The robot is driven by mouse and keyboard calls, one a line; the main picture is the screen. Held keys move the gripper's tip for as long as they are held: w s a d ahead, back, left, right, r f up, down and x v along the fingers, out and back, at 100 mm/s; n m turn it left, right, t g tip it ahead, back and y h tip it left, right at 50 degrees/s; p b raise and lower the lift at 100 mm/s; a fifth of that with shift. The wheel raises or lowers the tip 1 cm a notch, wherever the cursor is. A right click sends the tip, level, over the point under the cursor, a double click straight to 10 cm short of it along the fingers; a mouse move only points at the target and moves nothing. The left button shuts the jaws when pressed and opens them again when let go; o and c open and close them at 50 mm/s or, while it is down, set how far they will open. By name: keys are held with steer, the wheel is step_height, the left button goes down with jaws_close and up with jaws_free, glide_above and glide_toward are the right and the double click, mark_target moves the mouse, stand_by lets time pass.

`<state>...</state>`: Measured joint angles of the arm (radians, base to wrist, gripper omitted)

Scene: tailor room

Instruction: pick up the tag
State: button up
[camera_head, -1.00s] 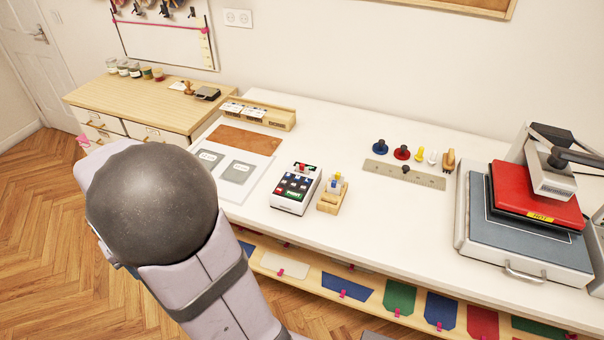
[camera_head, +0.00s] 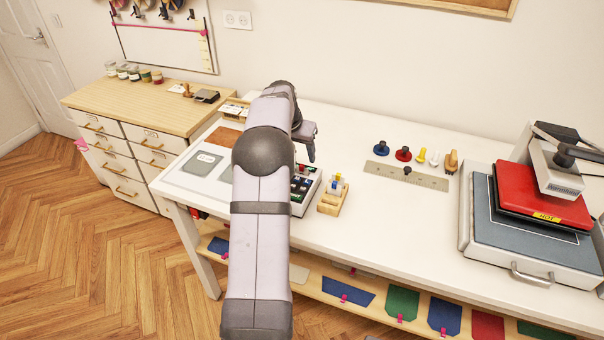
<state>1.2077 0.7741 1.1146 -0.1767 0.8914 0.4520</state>
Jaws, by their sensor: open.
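I cannot tell for sure which item is the tag. Two grey patches lie on the pale sheet at the table's left; the left one (camera_head: 203,163) carries a small white label, and my arm partly covers the other. White cards stand in a wooden holder (camera_head: 233,108) at the back left, partly hidden by my arm. My gripper (camera_head: 311,153) is over the table, open, seen side-on above the white button box (camera_head: 303,186). Nothing shows between its fingers, though its far side is hidden.
A small wooden stand (camera_head: 331,200) is close right of the button box. Stamps and a metal ruler (camera_head: 405,176) lie mid-table. A red heat press (camera_head: 540,195) fills the right end. Coloured pieces (camera_head: 346,291) hang or lie on a low shelf below. The front middle is clear.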

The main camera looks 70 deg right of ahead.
mark_target(301, 166)
steer(key=shift+p+x, duration=2.15)
steer(key=shift+x, duration=1.45)
steer(key=shift+w+a, duration=0.1)
steer(key=shift+a, duration=0.05)
steer(key=c, duration=1.2)
